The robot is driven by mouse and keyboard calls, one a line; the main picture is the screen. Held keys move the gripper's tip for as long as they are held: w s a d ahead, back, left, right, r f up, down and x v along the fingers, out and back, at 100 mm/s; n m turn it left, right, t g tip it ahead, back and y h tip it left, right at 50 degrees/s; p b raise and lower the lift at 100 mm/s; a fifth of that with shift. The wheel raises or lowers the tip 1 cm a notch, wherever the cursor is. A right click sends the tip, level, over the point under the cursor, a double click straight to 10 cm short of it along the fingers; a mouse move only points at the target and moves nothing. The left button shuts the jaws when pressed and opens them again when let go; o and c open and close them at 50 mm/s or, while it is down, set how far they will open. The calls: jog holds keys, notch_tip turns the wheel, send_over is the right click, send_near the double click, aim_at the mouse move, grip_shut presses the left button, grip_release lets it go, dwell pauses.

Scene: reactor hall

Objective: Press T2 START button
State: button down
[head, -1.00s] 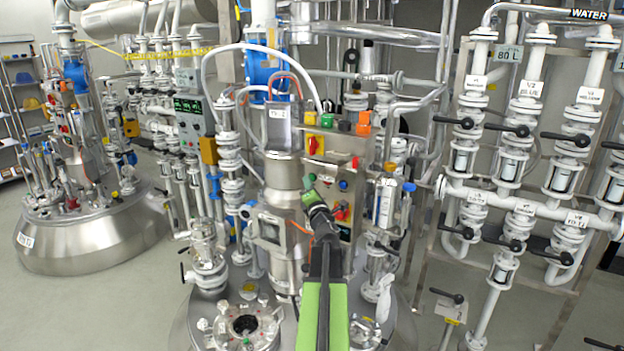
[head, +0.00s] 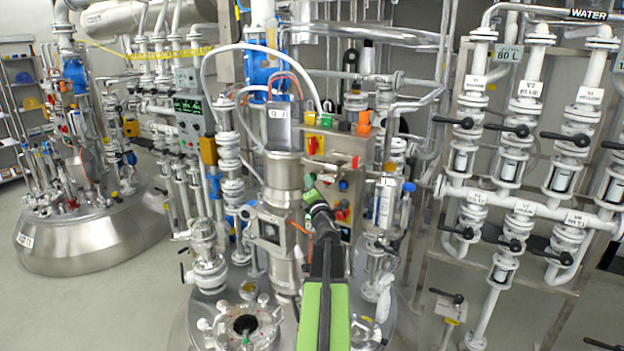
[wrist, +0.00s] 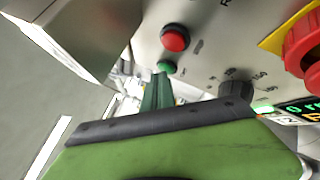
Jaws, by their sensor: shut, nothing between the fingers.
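The control panel (head: 338,165) stands on the middle vessel and fills the upper part of the wrist view as a grey face (wrist: 215,25). On it are a red round button (wrist: 175,39) and, just below, a small green button (wrist: 167,68). The lettering beside them is too blurred to read, so I cannot confirm which is T2 START. My gripper (head: 312,196) is shut and empty in front of the panel. In the wrist view its dark green fingers (wrist: 157,92) end right beside the green button; I cannot tell whether they touch it.
In the wrist view a black knob (wrist: 235,90) and a red emergency stop (wrist: 303,45) on yellow sit to the right, with a lit display (wrist: 297,110) below. A metal housing (wrist: 90,35) is close at left. White valve pipework (head: 520,150) stands at right.

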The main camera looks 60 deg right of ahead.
dwell(0.3)
jog(key=shift+a, duration=0.75)
jog(key=a, duration=0.5)
jog(key=shift+w, duration=0.1)
dwell(0.6)
